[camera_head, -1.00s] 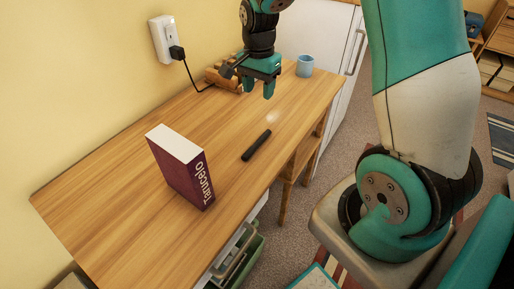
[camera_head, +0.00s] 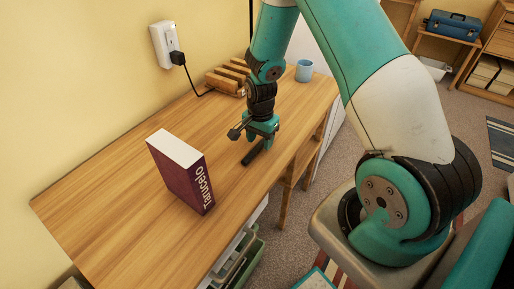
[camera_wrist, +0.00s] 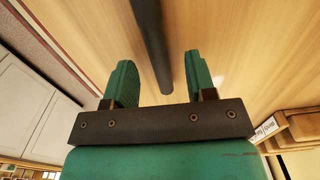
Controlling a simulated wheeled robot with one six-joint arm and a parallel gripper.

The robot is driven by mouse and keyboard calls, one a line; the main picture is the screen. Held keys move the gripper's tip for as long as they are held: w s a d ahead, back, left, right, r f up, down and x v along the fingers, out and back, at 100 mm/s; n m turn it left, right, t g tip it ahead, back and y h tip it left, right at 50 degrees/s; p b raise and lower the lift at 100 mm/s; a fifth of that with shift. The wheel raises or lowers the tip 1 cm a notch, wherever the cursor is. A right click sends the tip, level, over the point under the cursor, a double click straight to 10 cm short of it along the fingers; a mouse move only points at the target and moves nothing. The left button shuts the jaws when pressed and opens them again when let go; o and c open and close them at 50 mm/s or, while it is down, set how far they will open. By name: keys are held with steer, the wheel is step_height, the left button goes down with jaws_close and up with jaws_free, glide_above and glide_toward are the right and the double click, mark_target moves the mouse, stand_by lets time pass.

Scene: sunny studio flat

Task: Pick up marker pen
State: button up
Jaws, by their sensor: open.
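The black marker pen (camera_head: 252,154) lies on the wooden table, to the right of the book. In the wrist view the pen (camera_wrist: 150,40) runs from the top edge down between the two green fingers. My gripper (camera_head: 262,141) is above the pen's far end, pointing down, and hides that end in the head view. In the wrist view my gripper (camera_wrist: 160,78) has its fingers apart, with a gap on each side of the pen. Whether the fingertips reach down to the pen's height I cannot tell.
A maroon book (camera_head: 183,172) stands upright on the table (camera_head: 120,215), left of the pen. A wooden rack (camera_head: 228,78) and a blue cup (camera_head: 304,70) stand at the far end. A black plug cord hangs from the wall outlet (camera_head: 164,42). The table's near left is clear.

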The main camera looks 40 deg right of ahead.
steer(key=shift+f, duration=0.6)
jaws_close()
